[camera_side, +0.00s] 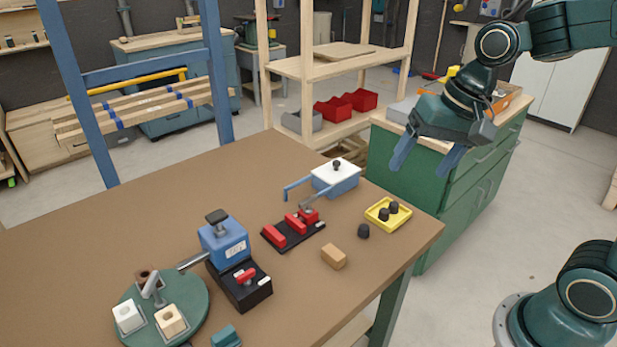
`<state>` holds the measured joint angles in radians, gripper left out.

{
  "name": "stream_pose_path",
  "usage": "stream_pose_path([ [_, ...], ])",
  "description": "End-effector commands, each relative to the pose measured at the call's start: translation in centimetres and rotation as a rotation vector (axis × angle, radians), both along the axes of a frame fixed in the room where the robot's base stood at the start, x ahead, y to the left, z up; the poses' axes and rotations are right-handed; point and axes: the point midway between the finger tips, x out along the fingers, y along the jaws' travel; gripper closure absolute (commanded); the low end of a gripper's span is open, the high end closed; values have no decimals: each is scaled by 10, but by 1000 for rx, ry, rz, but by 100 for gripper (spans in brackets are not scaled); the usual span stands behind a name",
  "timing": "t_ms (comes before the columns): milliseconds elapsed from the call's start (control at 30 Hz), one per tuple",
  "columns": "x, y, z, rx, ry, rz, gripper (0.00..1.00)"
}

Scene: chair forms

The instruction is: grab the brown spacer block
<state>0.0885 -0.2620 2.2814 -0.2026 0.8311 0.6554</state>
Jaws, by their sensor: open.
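The brown spacer block (334,257) is a small light-brown box. It lies on the brown table near the front right edge, in the lower middle of the view. My gripper (428,160) is open and empty, with two blue fingers pointing down. It is raised, up and to the right of the block in the picture and well apart from it. Nothing covers the block.
A yellow tray (376,222) with dark knobs and a loose dark knob (363,231) are right of the block. A black fixture with red clamps (286,232) and a blue box with white lid (336,172) stand behind. A blue-black press (224,245) and green turntable (196,290) are left.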

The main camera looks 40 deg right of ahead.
Motion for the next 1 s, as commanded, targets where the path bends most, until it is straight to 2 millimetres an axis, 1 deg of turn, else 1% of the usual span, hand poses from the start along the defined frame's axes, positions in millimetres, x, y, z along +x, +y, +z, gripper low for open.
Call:
stream_pose_path([
  [33,9,0,-6,22,25,-40,25],
  [100,20,0,-13,54,55,-99,25],
  [367,60,1,-44,169,174,-324,25],
  [600,93,-1,-81,264,294,-541,25],
  [800,115,-2,-117,334,400,-723,25],
  [1000,129,-3,-144,382,482,-859,25],
])
